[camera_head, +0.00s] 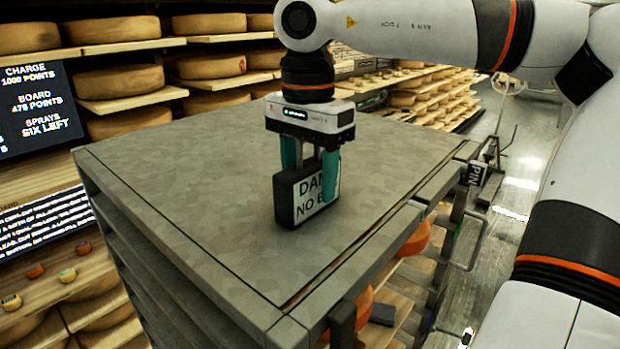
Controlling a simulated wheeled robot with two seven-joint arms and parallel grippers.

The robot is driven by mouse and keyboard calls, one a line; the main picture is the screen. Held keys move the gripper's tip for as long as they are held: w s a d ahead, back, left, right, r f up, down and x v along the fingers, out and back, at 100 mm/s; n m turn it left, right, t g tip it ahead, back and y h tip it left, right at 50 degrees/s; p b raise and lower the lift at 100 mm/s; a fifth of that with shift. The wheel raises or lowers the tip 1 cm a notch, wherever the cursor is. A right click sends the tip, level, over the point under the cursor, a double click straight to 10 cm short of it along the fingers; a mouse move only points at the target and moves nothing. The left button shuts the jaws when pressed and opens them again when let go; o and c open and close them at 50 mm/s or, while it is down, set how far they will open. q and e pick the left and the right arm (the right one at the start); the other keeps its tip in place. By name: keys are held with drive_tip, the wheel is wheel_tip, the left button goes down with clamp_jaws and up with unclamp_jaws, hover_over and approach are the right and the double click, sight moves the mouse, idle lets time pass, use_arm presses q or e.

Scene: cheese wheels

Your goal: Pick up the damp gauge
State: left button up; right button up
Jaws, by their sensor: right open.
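The damp gauge (287,203) is a small dark block with a white lettered face, partly readable as "DAM" and "NO". It stands upright on the grey top of the cart (190,190). My right gripper (311,170) points straight down over it with its teal fingers open. One finger is in front of the lettered face and covers part of the text. The other finger is on the far side, its tip hidden behind the gauge. I cannot tell whether either finger touches it. My left gripper is not in view.
Shelves with cheese wheels (120,81) line the back and left. A dark score board (38,105) hangs at the left. The rest of the cart top is clear. Orange cheeses (357,308) sit below its right edge, and open floor (525,165) lies to the right.

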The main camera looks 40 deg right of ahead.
drive_tip(key=shift+f, duration=0.1)
drive_tip(key=shift+w+a, duration=0.1)
drive_tip(key=c, duration=0.5)
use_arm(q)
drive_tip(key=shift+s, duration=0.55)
use_arm(e)
drive_tip(key=c, duration=0.7)
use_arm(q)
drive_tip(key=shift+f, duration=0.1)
use_arm(e)
drive_tip(key=shift+o, duration=0.2)
